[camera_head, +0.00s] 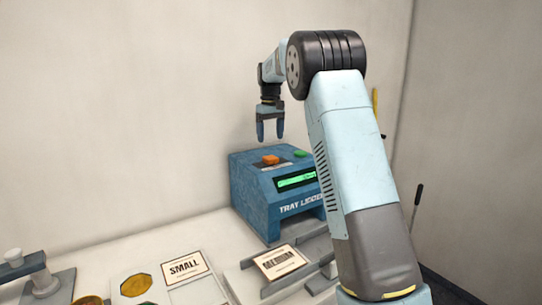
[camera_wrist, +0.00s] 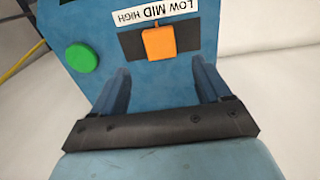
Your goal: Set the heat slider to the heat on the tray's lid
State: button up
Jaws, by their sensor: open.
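The heat slider is an orange knob (camera_head: 270,160) on top of the blue tray lidder (camera_head: 256,195). In the wrist view the orange knob (camera_wrist: 158,42) sits near the middle of its dark slot, by MID on the white LOW MID HIGH label (camera_wrist: 155,10), which appears upside down. My gripper (camera_head: 270,136) is open and empty above the machine. In the wrist view its fingers stand apart, with the knob beyond and between them, apart from both. A white printed label (camera_head: 281,262) lies on the tray in front of the machine; its print is too small to read surely.
A green button (camera_wrist: 82,58) is beside the slider, and a green lit display (camera_head: 296,180) is on the machine's front. A card marked SMALL (camera_head: 185,267) lies left on the pale counter. A grey device (camera_head: 38,278) stands at far left. My arm hides the machine's right side.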

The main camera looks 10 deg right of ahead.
aim_at(271, 157)
notch_tip(271, 157, down, 8)
jog(key=shift+f, duration=0.15)
dwell(0.4)
grip_shut()
dwell(0.6)
